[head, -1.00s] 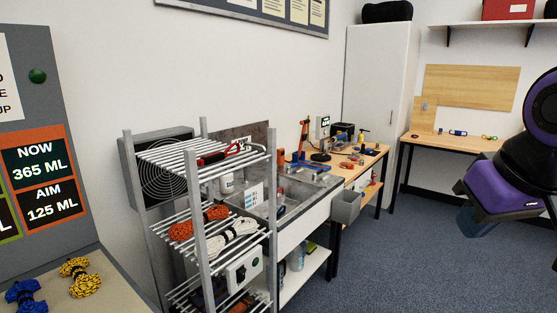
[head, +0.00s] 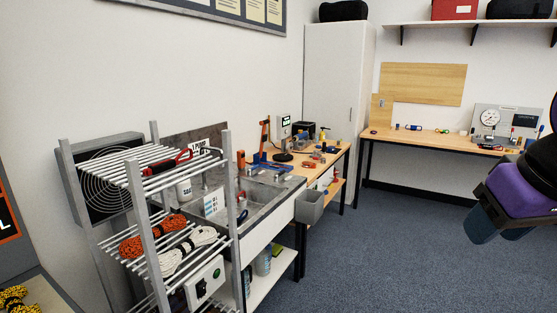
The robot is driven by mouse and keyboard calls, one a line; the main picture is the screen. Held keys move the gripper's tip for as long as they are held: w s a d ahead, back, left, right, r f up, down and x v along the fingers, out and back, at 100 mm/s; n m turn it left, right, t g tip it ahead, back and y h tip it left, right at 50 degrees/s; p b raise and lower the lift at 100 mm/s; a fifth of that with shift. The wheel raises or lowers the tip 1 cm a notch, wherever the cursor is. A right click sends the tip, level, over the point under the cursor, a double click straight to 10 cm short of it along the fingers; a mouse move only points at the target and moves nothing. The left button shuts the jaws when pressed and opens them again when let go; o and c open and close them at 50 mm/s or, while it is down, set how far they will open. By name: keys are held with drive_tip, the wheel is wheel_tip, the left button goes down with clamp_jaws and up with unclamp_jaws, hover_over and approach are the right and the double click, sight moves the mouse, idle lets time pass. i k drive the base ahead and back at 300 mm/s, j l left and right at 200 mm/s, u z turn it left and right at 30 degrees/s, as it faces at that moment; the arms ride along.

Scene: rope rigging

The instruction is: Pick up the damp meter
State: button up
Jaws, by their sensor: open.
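A small red and black tool (head: 172,160) lies on the top shelf of the metal drying rack (head: 137,215); it may be the damp meter, but it is too small to be sure. No other thing can be clearly told as the meter. My gripper (head: 487,224) hangs at the right edge, below a purple wrist, over the floor. It is open, with nothing seen between its fingers, and is far from the rack. Part of my arm is cut off by the frame edge.
The rack holds orange and white rope coils (head: 145,239). Behind it are a sink (head: 262,198) and a cluttered wooden bench (head: 325,166). A grey bin (head: 310,208) juts from the bench side. A gauge board (head: 507,124) stands on the far desk. The blue floor is clear.

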sight(241, 155)
drive_tip(key=i+l+z, duration=0.1)
drive_tip(key=i+z, duration=0.15)
drive_tip(key=i, duration=0.15)
drive_tip(key=i+z, duration=0.3)
drive_tip(key=i, duration=2)
drive_tip(key=i+u, duration=0.25)
drive_tip(key=u, duration=0.15)
drive_tip(key=i+l+u, duration=0.15)
drive_tip(key=u, duration=0.2)
drive_tip(key=i+l+u, duration=0.15)
drive_tip(key=i+u, duration=0.25)
drive_tip(key=k+u, duration=0.1)
drive_tip(key=u, duration=0.6)
